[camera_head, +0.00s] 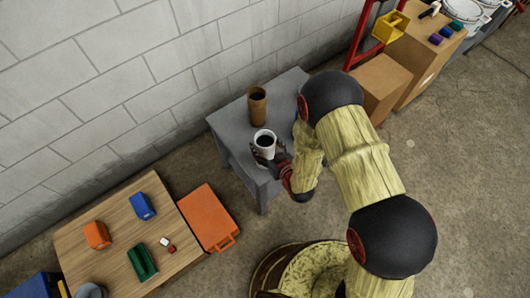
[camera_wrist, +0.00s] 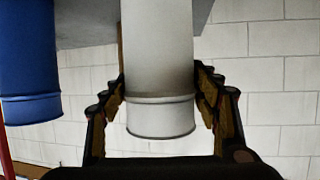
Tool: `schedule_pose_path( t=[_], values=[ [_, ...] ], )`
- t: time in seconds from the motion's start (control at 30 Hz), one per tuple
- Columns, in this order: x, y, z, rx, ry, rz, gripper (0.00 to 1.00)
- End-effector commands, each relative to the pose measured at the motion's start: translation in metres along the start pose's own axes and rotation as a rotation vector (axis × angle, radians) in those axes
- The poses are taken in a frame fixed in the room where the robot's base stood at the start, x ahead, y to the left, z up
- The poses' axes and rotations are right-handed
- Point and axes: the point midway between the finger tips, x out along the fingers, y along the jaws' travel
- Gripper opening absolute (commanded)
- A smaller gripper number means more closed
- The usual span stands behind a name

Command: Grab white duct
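The white duct (camera_head: 265,143) is an upright open-topped cylinder on a grey table (camera_head: 229,122). In the wrist view, the white duct (camera_wrist: 157,60) fills the space between my fingers, its rimmed end pointing down the picture. My gripper (camera_head: 268,158) is at the duct in the head view. In the wrist view, my gripper (camera_wrist: 160,85) has one finger close along each side of the duct. I cannot tell whether the fingers press on it.
A brown cylinder (camera_head: 257,105) stands behind the white duct on the grey table. A blue cylinder (camera_wrist: 28,65) shows left in the wrist view. A wooden table (camera_head: 108,215) with coloured items and an orange bin (camera_head: 208,217) stand left. Cardboard boxes (camera_head: 381,84) stand right.

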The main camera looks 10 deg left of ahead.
Motion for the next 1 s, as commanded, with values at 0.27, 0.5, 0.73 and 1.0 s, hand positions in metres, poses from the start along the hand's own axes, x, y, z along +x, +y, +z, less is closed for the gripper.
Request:
schedule_pose_path(
  t=[0.27, 0.5, 0.73, 1.0],
  values=[
    [-0.0001, 0.0, 0.0001, 0.0, 0.0, 0.0, 0.43],
    [-0.0001, 0.0, 0.0002, 0.0, 0.0, 0.0, 0.29],
    [-0.0001, -0.0001, 0.0003, 0.0, 0.0, 0.0, 0.16],
    [0.0002, -0.0001, -0.0004, 0.0, 0.001, -0.001, 0.05]
  ],
)
